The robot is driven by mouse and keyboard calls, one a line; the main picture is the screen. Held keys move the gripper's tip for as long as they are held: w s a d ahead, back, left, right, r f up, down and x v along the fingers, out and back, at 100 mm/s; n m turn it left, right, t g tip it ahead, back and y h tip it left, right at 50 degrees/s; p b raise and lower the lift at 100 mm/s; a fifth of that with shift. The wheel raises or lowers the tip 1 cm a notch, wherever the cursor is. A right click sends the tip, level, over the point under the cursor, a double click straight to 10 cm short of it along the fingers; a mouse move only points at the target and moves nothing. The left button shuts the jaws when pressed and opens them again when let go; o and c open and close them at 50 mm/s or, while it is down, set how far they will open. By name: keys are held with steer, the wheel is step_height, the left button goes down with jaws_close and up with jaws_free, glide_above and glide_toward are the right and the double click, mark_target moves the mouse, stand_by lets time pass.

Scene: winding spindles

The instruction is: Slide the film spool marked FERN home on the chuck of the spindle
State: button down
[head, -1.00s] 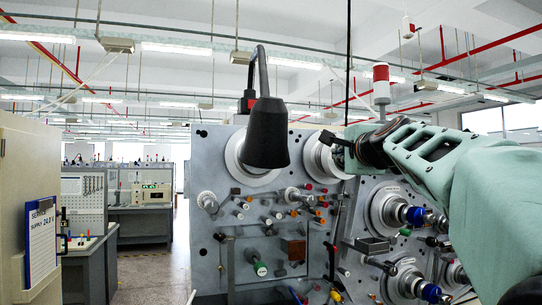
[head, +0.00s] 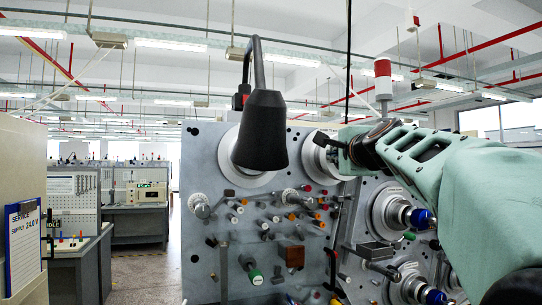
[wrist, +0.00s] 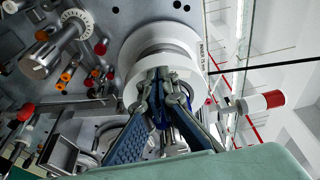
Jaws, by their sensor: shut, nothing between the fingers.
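In the wrist view a white spool (wrist: 135,60) sits on a spindle of the grey panel, its broad face behind my fingers. Small dark lettering runs beside its right rim, too small to read, so I cannot tell whether it says FERN. My gripper (wrist: 163,76) is shut, with its fingertips in front of the spool face; I cannot tell if they touch it. Something blue shows behind the fingers. In the head view my gripper (head: 330,143) is at the upper right of the panel, partly covering a pale round spool (head: 312,160). The chuck is hidden.
A black lamp (head: 260,130) hangs before another pale disc (head: 228,170) on the panel (head: 205,265). Several pegs and knobs stick out below. Blue-tipped spindles (head: 418,217) stand at right. An open aisle (head: 140,268) lies at left.

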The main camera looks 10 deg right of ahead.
steer(key=shift+w+a+p, duration=0.2)
steer(key=shift+w+p, duration=0.1)
steer(key=shift+w, duration=0.5)
steer(key=shift+w+a+p, duration=0.15)
steer(key=shift+w+p, duration=0.15)
steer(key=shift+w, duration=0.45)
stand_by(0.6)
steer(key=shift+s+d+b, duration=0.2)
steer(key=shift+s+b, duration=0.25)
steer(key=shift+s, duration=0.5)
steer(key=shift+s+d+b, duration=0.2)
steer(key=shift+s+b, duration=0.2)
steer(key=shift+s, duration=0.5)
